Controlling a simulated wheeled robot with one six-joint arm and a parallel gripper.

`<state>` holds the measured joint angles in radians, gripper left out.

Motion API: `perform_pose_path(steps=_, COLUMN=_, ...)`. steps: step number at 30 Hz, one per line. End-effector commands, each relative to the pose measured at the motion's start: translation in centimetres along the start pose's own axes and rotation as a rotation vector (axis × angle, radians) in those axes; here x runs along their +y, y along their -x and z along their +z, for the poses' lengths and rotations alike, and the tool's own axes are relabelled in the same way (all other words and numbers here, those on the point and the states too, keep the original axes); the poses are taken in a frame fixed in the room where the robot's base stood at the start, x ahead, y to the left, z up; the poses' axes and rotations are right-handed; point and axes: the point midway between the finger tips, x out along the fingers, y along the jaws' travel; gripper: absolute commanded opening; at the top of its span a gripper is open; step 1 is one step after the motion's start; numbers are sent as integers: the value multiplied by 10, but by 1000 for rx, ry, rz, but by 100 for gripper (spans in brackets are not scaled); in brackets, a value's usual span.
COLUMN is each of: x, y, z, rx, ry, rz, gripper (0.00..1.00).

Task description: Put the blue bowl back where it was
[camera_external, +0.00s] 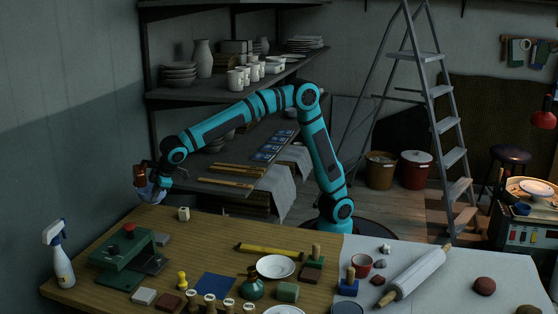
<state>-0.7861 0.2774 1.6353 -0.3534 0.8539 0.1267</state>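My gripper (147,184) is at the left, above the back left part of the wooden table (110,235). A small pale blue rounded thing, which looks like the blue bowl (153,194), is at its fingers and clear of the table top. The gripper appears shut on it, though the fingers are small and dark here. A flat dark blue square (215,285) lies bare at the table's front. A dark blue-grey round vessel (347,308) is cut off by the bottom edge.
A green press (125,255) and a spray bottle (60,255) stand at the left. A rolling pin (415,273) lies right. Shelves (220,88) rise behind.

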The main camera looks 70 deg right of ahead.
Motion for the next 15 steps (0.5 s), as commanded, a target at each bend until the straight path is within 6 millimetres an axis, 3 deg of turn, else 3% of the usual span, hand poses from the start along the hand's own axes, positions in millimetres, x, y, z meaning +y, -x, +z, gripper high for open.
perform_pose_path(steps=15, x=-24, y=-74, z=31, rx=0, ry=1, rz=0, gripper=0)
